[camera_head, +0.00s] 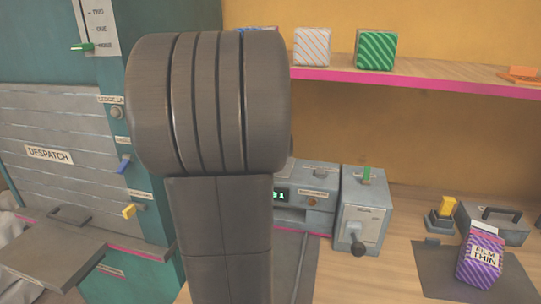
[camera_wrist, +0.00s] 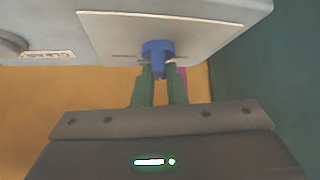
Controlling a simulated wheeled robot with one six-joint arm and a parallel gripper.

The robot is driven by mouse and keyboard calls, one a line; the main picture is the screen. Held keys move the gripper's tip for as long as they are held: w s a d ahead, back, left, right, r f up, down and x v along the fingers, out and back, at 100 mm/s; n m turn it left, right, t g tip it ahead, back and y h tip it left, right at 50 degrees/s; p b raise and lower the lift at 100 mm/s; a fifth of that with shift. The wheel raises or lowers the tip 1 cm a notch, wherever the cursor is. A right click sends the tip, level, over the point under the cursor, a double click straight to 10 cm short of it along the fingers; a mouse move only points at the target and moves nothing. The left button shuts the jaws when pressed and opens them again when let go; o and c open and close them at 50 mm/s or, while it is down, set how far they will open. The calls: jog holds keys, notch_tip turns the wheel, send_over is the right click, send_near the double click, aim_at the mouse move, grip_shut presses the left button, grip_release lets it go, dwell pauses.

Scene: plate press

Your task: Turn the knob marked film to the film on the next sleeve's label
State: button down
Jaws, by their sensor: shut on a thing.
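A purple striped sleeve (camera_head: 481,258) stands at the right in the head view, and its label reads "FILM THIN". In the wrist view, a blue knob (camera_wrist: 158,48) sits on a pale plate (camera_wrist: 205,32) on a grey housing. Small marks flank the knob, but I cannot read them, nor tell from the lettering whether it is the film knob. My gripper (camera_wrist: 161,72) has its green fingers shut on the blue knob. In the head view my own arm hides the gripper and this knob.
A grey unit with a lit green display (camera_head: 280,195) and a grey box with a dark-knobbed lever (camera_head: 357,243) stand right of my arm. A shelf (camera_head: 440,80) holds striped packets. A yellow-handled stamp (camera_head: 444,213) and a dark case (camera_head: 497,222) are near the sleeve. A "DESPATCH" shutter (camera_head: 50,115) is left.

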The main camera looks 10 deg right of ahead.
jog(key=shift+a+f+m+g+h+b, duration=0.15)
jog(key=shift+m+h+b, duration=0.45)
jog(key=shift+b, duration=0.45)
jog(key=shift+d+f+m+g+h+b, duration=0.15)
jog(key=shift+m+h+b, duration=0.45)
jog(key=shift+b, duration=0.45)
jog(key=m+b, duration=0.1)
jog(key=m+h+b, duration=0.1)
jog(key=b, duration=0.1)
jog(key=m+g+b, duration=0.1)
jog(key=b, duration=0.1)
jog(key=shift+w+a+f+h, duration=0.15)
jog(key=shift+a+h, duration=0.1)
jog(key=shift+h, duration=0.15)
jog(key=m+g+h+b, duration=0.1)
jog(key=m, duration=0.1)
jog(key=m+g+h+b, duration=0.1)
jog(key=shift+r+m, duration=0.35)
jog(key=shift+m, duration=0.05)
jog(key=shift+w+r+m+g+h, duration=0.15)
jog(key=shift+m+g+h, duration=0.55)
jog(key=shift+m+g, duration=0.9)
jog(key=shift+m, duration=0.5)
jog(key=c, duration=1.5)
grip_release()
jog(key=shift+o, duration=0.2)
jog(key=shift+a, duration=0.15)
